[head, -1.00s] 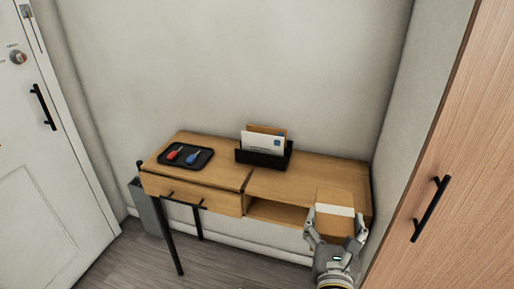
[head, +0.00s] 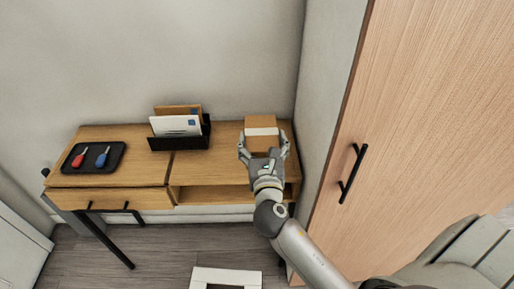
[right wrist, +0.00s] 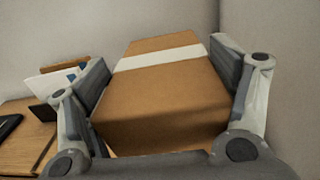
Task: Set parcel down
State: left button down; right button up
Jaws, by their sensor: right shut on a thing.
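The parcel (head: 261,124) is a brown cardboard box with a white band across it. My right gripper (head: 263,147) is shut on it, with one finger on each side. In the right wrist view the parcel (right wrist: 165,95) fills the space between the fingers. It is over the right end of the wooden console table (head: 215,165). I cannot tell whether its underside touches the tabletop. My left gripper is not in view.
A black letter holder (head: 180,142) with envelopes stands left of the parcel. A black tray (head: 92,158) with red and blue tagged keys lies at the table's left end. A wall and a tall wooden cabinet (head: 425,110) with a black handle are close on the right.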

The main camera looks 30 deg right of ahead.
jog(key=w+d+f, duration=0.1)
jog(key=w+f, duration=0.1)
jog(key=w+d+f+b, duration=0.1)
jog(key=w+f, duration=0.1)
jog(key=w+d+f+b, duration=0.1)
jog(key=w+f, duration=0.1)
jog(key=shift+d+f, duration=0.1)
jog(key=shift+f, duration=0.15)
jog(key=shift+w+f+b, duration=0.2)
jog(key=shift+f+b, duration=0.4)
jog(key=shift+f, duration=1.1)
jog(key=shift+f, duration=0.15)
jog(key=o, duration=1.1)
jog(key=shift+o, duration=0.2)
